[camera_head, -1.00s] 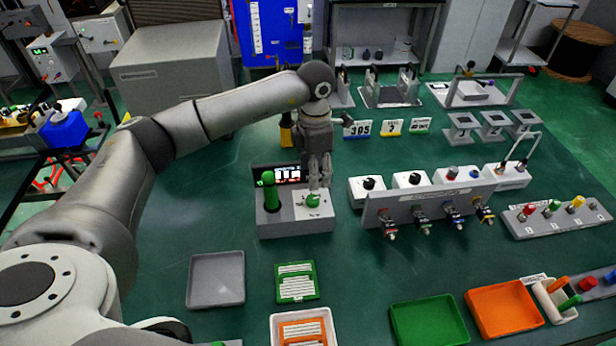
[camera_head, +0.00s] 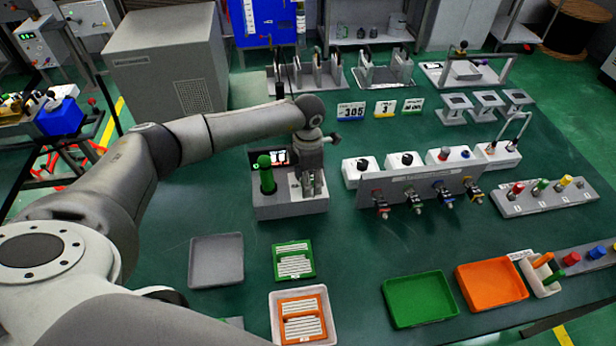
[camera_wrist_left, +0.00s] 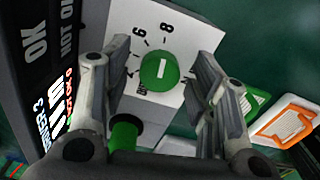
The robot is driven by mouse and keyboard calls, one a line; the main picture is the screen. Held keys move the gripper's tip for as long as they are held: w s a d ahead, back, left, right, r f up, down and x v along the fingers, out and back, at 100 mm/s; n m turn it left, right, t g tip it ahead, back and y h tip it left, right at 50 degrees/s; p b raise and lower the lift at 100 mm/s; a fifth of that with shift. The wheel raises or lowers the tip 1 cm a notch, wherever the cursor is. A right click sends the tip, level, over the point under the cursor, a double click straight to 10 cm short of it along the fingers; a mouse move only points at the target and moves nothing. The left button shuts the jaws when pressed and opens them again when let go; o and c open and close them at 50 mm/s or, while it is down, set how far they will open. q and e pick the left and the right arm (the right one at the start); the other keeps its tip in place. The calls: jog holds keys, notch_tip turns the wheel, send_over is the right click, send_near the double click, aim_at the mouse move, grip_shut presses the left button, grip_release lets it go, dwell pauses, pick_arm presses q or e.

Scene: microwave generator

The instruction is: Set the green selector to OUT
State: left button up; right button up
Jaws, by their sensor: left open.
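The green selector (camera_wrist_left: 160,70) is a round knob with a white line, on a white plate marked with 6, 8 and small lettering too blurred to read surely. In the wrist view the two fingers of my left gripper (camera_wrist_left: 163,62) are open, one on each side of the knob, with gaps visible. I cannot tell how far above the plate the fingertips are. In the head view my left gripper (camera_head: 308,188) points down over the grey box (camera_head: 290,208) and hides the knob. My right gripper is not in view.
A green upright cylinder (camera_head: 266,175) stands on the same box, left of my gripper, before a dark display (camera_head: 278,158). To the right is a row of white switch boxes (camera_head: 406,165) behind a grey panel with valves. Trays lie in front, including a grey one (camera_head: 216,262).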

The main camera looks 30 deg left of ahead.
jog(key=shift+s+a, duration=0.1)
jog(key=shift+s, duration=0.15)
pick_arm(q)
jog(key=c, duration=1)
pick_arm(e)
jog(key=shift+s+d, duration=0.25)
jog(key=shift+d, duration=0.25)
